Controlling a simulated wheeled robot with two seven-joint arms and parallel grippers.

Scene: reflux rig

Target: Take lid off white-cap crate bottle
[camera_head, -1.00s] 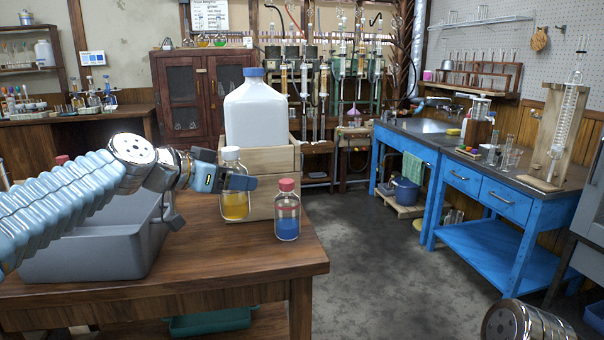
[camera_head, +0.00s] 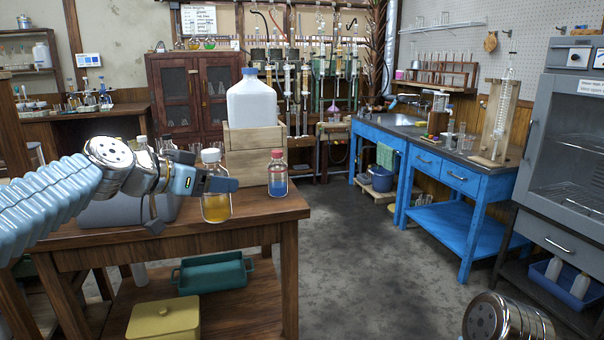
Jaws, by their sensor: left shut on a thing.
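The white-cap bottle (camera_head: 215,207) is clear, with amber liquid in its lower part, and stands upright in my left gripper (camera_head: 212,184). The gripper is shut around its body, below the cap. The white cap (camera_head: 210,155) is on the bottle. In the picture the bottle overlaps the table's front edge; I cannot tell how far it is above or in front of it. My right gripper is out of view; only a metal part of that arm shows at the lower right.
A red-cap bottle with blue liquid (camera_head: 277,178) stands on the wooden table (camera_head: 262,210) right of the crate. A grey bin (camera_head: 110,213) is partly behind my left arm. A teal tray (camera_head: 213,273) and a yellow box (camera_head: 163,319) sit below. Open floor lies right of the table.

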